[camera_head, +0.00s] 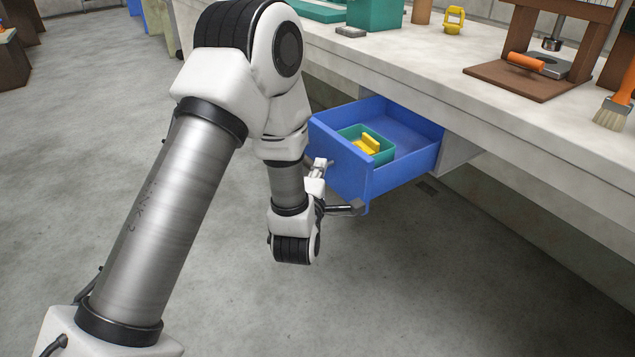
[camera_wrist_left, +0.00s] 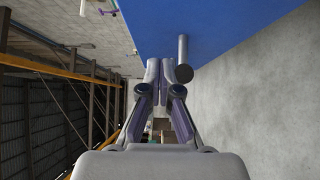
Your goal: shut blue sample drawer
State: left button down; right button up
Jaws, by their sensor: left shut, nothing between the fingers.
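The blue sample drawer (camera_head: 412,157) stands pulled out from under the workbench in the head view. A green box (camera_head: 352,132) with yellow pieces (camera_head: 370,143) lies inside it. In the left wrist view, the left gripper (camera_wrist_left: 160,72) is shut and empty. The blue drawer front (camera_wrist_left: 215,22) fills the top there, with a grey bar handle (camera_wrist_left: 183,58) beside the fingertips. I cannot tell whether the fingers touch it. My right gripper is not in view.
The workbench (camera_head: 440,70) runs along the right. The floor (camera_head: 400,290) in front is clear.

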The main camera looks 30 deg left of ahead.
aim_at(327, 148)
pick_arm(q)
jog(key=x, duration=0.5)
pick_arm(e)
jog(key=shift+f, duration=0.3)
pick_arm(q)
jog(key=shift+d, duration=0.1)
